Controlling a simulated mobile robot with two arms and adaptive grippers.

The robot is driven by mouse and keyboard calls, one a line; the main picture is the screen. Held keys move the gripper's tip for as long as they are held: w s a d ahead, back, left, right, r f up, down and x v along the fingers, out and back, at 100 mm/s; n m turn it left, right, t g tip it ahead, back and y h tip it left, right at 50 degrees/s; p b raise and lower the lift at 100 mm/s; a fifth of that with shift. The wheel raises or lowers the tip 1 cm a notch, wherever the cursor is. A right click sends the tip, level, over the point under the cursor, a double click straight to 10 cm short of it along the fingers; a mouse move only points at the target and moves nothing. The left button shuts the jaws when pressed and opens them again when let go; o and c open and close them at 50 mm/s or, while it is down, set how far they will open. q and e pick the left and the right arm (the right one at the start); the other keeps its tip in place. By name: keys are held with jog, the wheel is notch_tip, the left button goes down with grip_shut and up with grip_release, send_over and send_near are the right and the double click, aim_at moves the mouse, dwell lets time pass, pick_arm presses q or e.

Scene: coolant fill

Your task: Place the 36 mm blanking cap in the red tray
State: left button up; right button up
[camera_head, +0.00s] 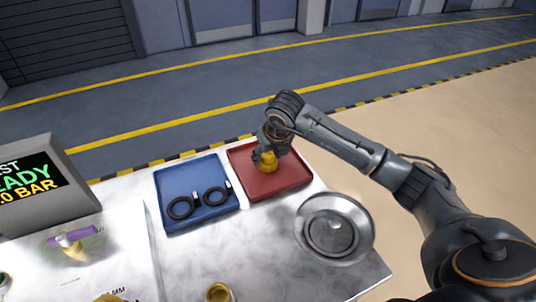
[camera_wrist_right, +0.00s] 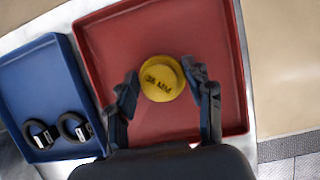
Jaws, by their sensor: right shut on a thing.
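The yellow blanking cap (camera_wrist_right: 162,78) has "36 MM" marked on its top. My right gripper (camera_wrist_right: 163,82) is shut on it, with one finger at each side. In the head view the cap (camera_head: 266,162) shows below my right gripper (camera_head: 268,150), over the red tray (camera_head: 283,192). The red tray also fills the middle of the right wrist view (camera_wrist_right: 160,125). I cannot tell whether the cap touches the tray floor. No other object shows in the red tray. My left gripper is not in view.
A blue tray (camera_head: 186,217) with two black rings stands left of the red tray. A round metal dish (camera_head: 334,228) is at the right front. A display (camera_head: 38,190), a purple item (camera_head: 73,236) and a brass-coloured cup (camera_head: 219,292) are also on the table.

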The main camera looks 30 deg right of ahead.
jog(key=o, duration=1)
jog(key=shift+f, duration=0.1)
jog(key=shift+o, duration=0.2)
jog(key=shift+r, duration=0.35)
jog(key=v, duration=1.1)
jog(key=shift+s+r+b, duration=0.2)
jog(key=shift+r+b, duration=0.1)
jog(key=shift+b, duration=0.05)
